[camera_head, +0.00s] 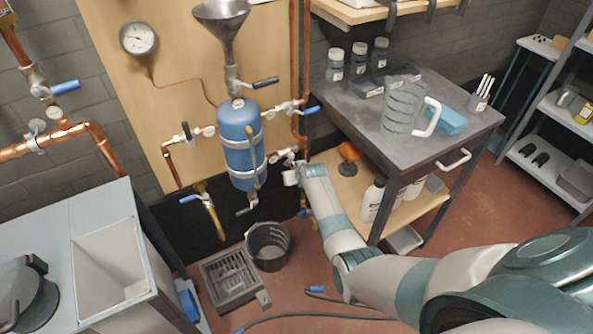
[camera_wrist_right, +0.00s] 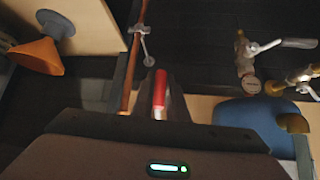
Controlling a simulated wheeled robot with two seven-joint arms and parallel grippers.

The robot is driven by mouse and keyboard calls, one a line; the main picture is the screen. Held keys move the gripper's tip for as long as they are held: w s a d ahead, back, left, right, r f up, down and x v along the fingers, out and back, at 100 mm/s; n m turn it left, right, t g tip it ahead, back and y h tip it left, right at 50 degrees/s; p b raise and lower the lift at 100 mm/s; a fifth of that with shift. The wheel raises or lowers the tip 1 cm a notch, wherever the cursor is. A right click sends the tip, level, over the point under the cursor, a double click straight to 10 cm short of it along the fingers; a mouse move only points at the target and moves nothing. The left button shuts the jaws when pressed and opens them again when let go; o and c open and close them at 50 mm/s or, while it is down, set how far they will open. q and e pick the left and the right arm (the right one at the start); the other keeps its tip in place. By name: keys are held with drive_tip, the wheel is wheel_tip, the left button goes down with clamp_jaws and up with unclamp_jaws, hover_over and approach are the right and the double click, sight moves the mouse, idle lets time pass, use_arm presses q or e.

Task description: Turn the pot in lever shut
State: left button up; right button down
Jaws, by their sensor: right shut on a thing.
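The blue pot (camera_head: 242,145) is a tank strapped to the wooden wall panel, with valves and pipes around it. My right arm reaches in from the lower right, and my right gripper (camera_head: 291,175) is just right of the pot, by a valve (camera_head: 283,155). In the wrist view my right gripper (camera_wrist_right: 160,100) is shut on a red lever grip (camera_wrist_right: 160,88). The lever's stem and valve body are mostly hidden by the fingers. The pot (camera_wrist_right: 252,120) also shows at lower right there. My left gripper is not in view.
A steel funnel (camera_head: 222,20) with a black-handled valve stands above the pot. A workbench (camera_head: 455,120) bearing a clear jug (camera_head: 402,108) is close on the right. A black bucket (camera_head: 268,245) and floor drain (camera_head: 230,278) are below.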

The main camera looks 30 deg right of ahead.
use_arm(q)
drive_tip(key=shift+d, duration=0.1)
use_arm(e)
drive_tip(key=shift+a, duration=0.1)
drive_tip(key=c, duration=1.7)
unclamp_jaws()
drive_tip(key=shift+c, duration=0.2)
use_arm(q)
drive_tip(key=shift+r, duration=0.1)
use_arm(e)
drive_tip(key=shift+s+r, duration=0.1)
drive_tip(key=shift+s, duration=0.05)
